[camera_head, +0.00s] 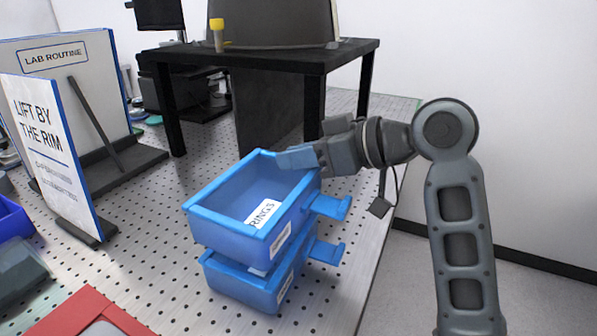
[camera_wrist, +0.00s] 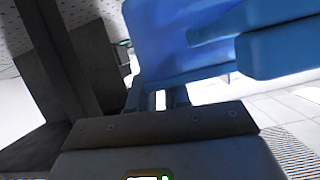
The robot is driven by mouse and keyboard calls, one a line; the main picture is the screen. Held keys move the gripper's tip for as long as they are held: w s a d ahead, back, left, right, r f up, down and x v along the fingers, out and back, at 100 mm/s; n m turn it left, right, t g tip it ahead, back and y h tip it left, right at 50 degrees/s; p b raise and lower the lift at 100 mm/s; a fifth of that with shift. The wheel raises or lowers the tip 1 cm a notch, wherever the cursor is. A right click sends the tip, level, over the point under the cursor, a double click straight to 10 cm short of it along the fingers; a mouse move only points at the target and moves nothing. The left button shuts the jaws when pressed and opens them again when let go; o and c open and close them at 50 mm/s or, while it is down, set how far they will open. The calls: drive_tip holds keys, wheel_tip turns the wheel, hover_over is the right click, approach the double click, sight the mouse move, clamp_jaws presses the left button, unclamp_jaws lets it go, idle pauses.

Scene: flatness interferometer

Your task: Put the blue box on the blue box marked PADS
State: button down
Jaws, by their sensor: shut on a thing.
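An open blue box (camera_head: 215,205) with a white card reading RINGS inside is in the middle of the head view. My gripper (camera_head: 292,158) is shut on its far right rim; the blue wall also fills the top of the wrist view (camera_wrist: 165,45). A second blue box (camera_head: 240,284) is directly below, roughly lined up with the upper one. A sliver of a white card shows inside it, but its marking is hidden. A narrow gap shows between the two at the front; I cannot tell whether they touch elsewhere. Both have blue side tabs on the right.
Both boxes are over a perforated bench top (camera_head: 150,240), near its right edge. A LIFT BY THE RIM sign (camera_head: 48,150) stands at the left. A dark stand (camera_head: 345,55) is behind. A red tray (camera_head: 85,312) and a dark blue bin (camera_head: 12,222) are at the front left.

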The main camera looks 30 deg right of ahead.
sight(298, 173)
drive_tip(key=shift+f, duration=1.45)
drive_tip(key=shift+f, duration=0.1)
drive_tip(key=c, duration=1.1)
unclamp_jaws()
drive_tip(key=shift+s, duration=0.1)
drive_tip(key=v, duration=1.2)
